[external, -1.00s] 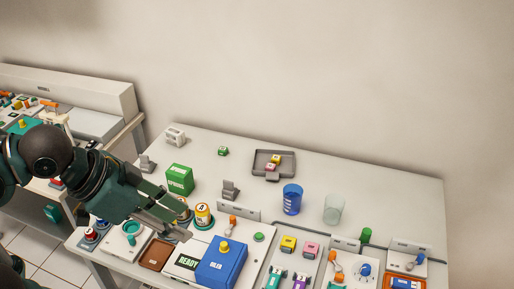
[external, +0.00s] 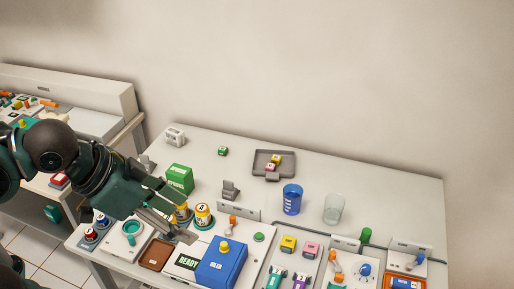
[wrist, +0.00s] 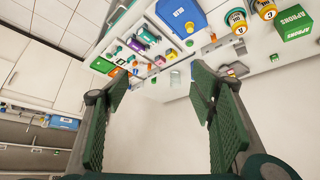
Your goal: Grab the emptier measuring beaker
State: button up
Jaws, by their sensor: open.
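Two measuring beakers stand upright on the white table in the external view. The blue beaker (external: 292,199) looks filled with blue. The clear beaker (external: 333,208), to its right, looks pale and empty. In the wrist view the clear beaker (wrist: 175,78) is small and far off, between the fingers; the blue one seems partly hidden by the right finger. My gripper (external: 183,218) is open and empty, above the left part of the table and well left of both beakers. Its two green pads frame the wrist view (wrist: 160,90).
A green box (external: 180,178), a yellow jar (external: 203,214) and a blue box (external: 222,262) are close to my gripper. Small panels and toys line the front edge.

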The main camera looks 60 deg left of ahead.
jog(key=w+a+r+n+g, duration=0.1)
jog(key=w+r+n, duration=0.1)
jog(key=w, duration=0.5)
jog(key=w+a+r+n+g, duration=0.1)
jog(key=w+n, duration=0.1)
jog(key=w, duration=0.5)
jog(key=n+g, duration=0.5)
jog(key=n, duration=0.7)
send_over(335, 201)
jog(key=s+d, duration=0.2)
notch_tip(335, 201, down, 28)
jog(key=shift+f, duration=0.2)
jog(key=shift+f+b, duration=0.3)
jog(key=shift+f, duration=0.9)
jog(key=shift+f, duration=0.1)
